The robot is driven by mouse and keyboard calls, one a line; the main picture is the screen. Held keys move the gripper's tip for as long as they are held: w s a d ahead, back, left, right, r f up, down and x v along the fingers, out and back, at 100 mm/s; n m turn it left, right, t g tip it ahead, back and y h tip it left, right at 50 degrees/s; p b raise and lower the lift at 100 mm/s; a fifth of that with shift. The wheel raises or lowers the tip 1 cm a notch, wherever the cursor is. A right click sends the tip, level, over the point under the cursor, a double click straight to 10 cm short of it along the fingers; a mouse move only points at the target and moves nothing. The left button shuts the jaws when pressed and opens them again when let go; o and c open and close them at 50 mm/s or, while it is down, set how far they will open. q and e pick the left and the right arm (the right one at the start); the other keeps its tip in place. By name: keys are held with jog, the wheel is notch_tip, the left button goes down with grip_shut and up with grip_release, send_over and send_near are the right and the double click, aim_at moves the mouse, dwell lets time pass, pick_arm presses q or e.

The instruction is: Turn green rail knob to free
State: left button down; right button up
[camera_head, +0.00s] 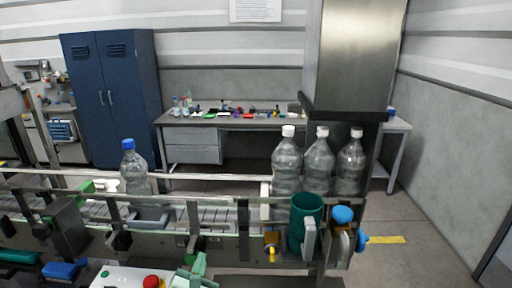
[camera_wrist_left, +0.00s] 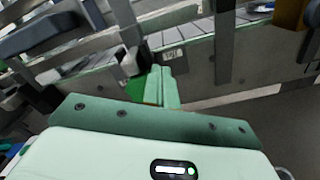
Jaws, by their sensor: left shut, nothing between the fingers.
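My left gripper (camera_head: 197,265) comes up from the bottom edge in the head view, in front of the conveyor's near side. In the left wrist view its two pale green fingers (camera_wrist_left: 160,84) are together, with nothing between them. A green part (camera_wrist_left: 135,89), which looks like the rail knob, is just left of the fingertips and partly hidden by them. I cannot tell whether the fingers touch it, or which way it is turned. In the head view a small dark green part (camera_head: 190,258) shows beside the gripper. My right gripper is not in view.
The conveyor (camera_head: 225,243) with its guide rails runs across the front. A blue-capped bottle (camera_head: 134,170) stands on it at left, several white-capped bottles (camera_head: 286,165) at right. A teal cylinder (camera_head: 305,222) stands at its right end. A box with a red button (camera_head: 151,282) is left of my gripper.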

pick_arm(q)
jog(key=shift+w+a+f, duration=0.1)
jog(key=shift+a+f, duration=0.05)
jog(key=shift+a, duration=0.05)
dwell(0.7)
jog(key=shift+a+r, duration=0.2)
jog(key=shift+r, duration=0.05)
jog(key=shift+a+r+p, duration=0.3)
jog(key=shift+a+p, duration=0.15)
jog(key=shift+p, duration=0.05)
jog(key=shift+a+r, duration=0.15)
jog(key=shift+a, duration=0.5)
dwell(0.4)
jog(key=shift+r+p, duration=0.4)
jog(key=shift+p, duration=0.2)
jog(key=p, duration=0.1)
send_near(189, 257)
jog(key=w+r, duration=0.1)
jog(key=w+d+r, duration=0.1)
jog(key=shift+r, duration=0.3)
